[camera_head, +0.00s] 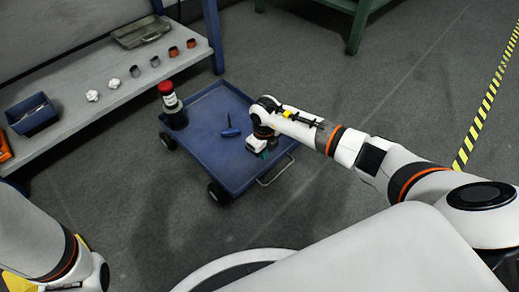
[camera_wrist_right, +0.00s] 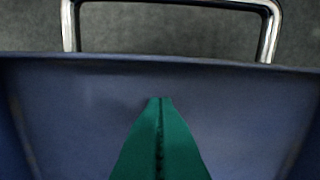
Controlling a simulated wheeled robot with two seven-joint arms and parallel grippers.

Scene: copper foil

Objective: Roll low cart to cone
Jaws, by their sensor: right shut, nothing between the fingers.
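The low cart (camera_head: 205,160) is a blue shallow tray on black wheels, standing on the floor beside the workbench. Its metal handle (camera_head: 276,171) is at the near right end and also shows at the top of the right wrist view (camera_wrist_right: 170,33). My right gripper (camera_head: 264,154) is over the tray near the handle end, apart from the handle. Its green fingers (camera_wrist_right: 160,100) are shut with nothing between them. My left arm shows at lower left, but its gripper is out of view. I see no cone that I can make out.
A red-topped cylinder (camera_head: 169,94) stands at the cart's far left corner, and a blue tool (camera_head: 230,131) lies in the tray. The workbench (camera_head: 100,72) is close on the left. Open floor (camera_head: 370,95) lies right, up to yellow-black tape (camera_head: 487,106).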

